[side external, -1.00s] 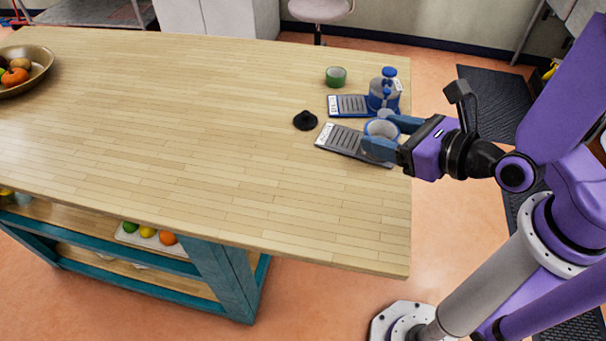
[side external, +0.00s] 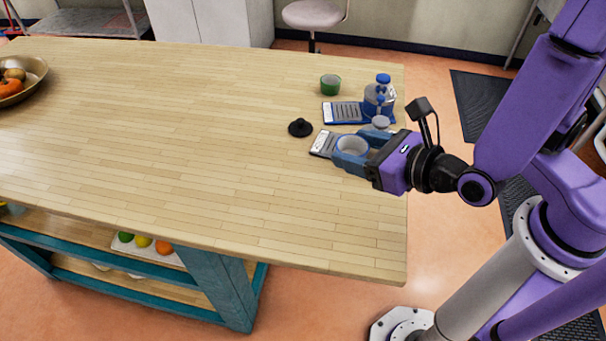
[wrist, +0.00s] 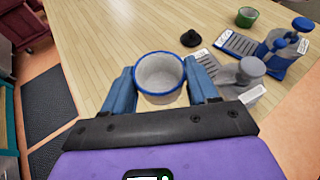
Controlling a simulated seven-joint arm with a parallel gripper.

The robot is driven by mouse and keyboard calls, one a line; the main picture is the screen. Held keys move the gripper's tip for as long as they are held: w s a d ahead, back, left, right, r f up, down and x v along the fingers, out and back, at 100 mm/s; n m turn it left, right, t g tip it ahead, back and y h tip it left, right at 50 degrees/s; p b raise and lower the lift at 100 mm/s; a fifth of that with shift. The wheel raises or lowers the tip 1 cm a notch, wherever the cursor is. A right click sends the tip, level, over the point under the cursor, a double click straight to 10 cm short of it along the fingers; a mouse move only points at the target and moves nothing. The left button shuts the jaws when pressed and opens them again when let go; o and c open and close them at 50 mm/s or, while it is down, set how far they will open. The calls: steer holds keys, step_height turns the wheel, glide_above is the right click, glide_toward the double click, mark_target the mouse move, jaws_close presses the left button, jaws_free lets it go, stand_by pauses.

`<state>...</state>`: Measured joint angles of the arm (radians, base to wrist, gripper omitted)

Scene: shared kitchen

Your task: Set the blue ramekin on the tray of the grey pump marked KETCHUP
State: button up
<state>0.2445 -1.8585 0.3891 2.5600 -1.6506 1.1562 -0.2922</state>
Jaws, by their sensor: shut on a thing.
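My gripper (side external: 353,154) is shut on the blue ramekin (side external: 352,143), a pale cup with a blue rim. In the wrist view the ramekin (wrist: 160,74) sits upright between my two blue fingers. The grey pump (wrist: 238,76) stands to the right of my right finger in the wrist view, with its slotted tray (wrist: 209,63) beside the finger. In the side view the ramekin and fingers cover much of that tray (side external: 321,143), and only the grey pump's top (side external: 380,122) shows clearly. Its label is too small to read.
A blue pump (side external: 379,98) with its own slotted tray (side external: 343,112) stands behind the grey one. A green ramekin (side external: 330,84) and a black cone-like object (side external: 300,127) are close by. The wooden table (side external: 200,130) is clear to the left. A fruit bowl (side external: 37,77) is far left.

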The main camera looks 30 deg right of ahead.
steer(key=w+a+f, duration=0.2)
steer(key=w+a, duration=0.1)
steer(key=w, duration=0.1)
glide_above(303, 188)
steer(key=f, duration=0.5)
steer(key=shift+s+d+f, duration=0.2)
steer(key=shift+s+d, duration=0.05)
steer(key=shift+w+a+f, duration=0.1)
steer(key=shift+w+f, duration=0.05)
steer(key=shift+f, duration=0.35)
steer(key=shift+w+a+f, duration=0.1)
steer(key=shift+w+f, duration=0.05)
steer(key=shift+f, duration=1)
steer(key=shift+f, duration=0.1)
steer(key=shift+f, duration=0.15)
steer(key=o, duration=1.1)
steer(key=shift+c, duration=0.2)
